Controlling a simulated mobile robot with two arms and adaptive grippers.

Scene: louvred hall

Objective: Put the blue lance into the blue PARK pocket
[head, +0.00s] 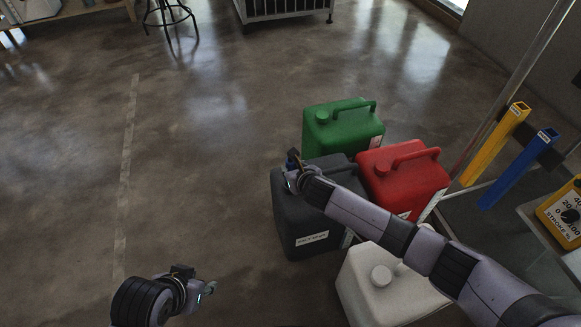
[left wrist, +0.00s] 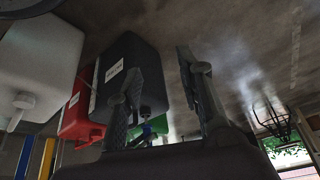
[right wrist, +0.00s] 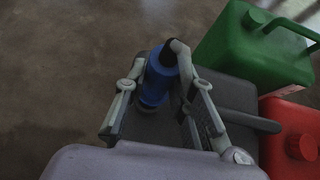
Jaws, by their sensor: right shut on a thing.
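The blue lance (right wrist: 158,82) is a blue cylinder with a dark, bent top, between the fingers of my right gripper (right wrist: 158,103). My right gripper (head: 290,170) is shut on it over the left edge of the black jerrycan (head: 306,215). I cannot tell whether the lance's lower end is inside that can. The blue pocket (head: 518,170) is a tilted blue tube at the far right of the head view, also showing in the left wrist view (left wrist: 48,157). My left gripper (head: 207,289) is low at the left, its fingers apart and empty in the left wrist view (left wrist: 158,100).
Green (head: 342,128), red (head: 405,180) and white (head: 375,285) jerrycans stand close around the black one. A yellow pocket (head: 495,143) leans beside the blue one near a metal pole (head: 513,85). A yellow STROKE unit (head: 563,212) sits at the right edge. The floor at left is clear.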

